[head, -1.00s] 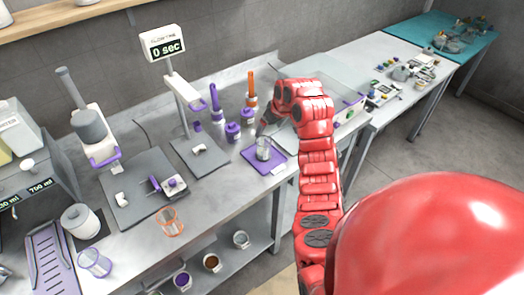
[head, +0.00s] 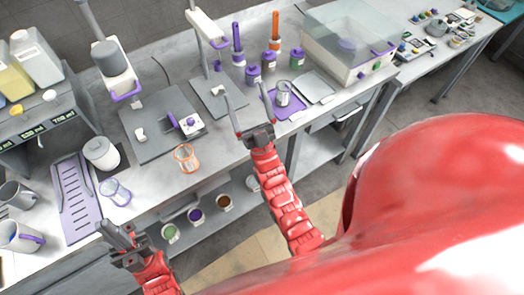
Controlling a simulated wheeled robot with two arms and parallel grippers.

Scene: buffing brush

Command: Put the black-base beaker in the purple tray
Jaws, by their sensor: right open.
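An orange-rimmed beaker (head: 186,158) and a purple-rimmed beaker (head: 116,192) stand near the bench's front edge. Purple-lidded jars (head: 253,74) stand behind the tray, and a clear-lidded box (head: 345,50) at its right. Several containers (head: 196,215) are on the lower shelf.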

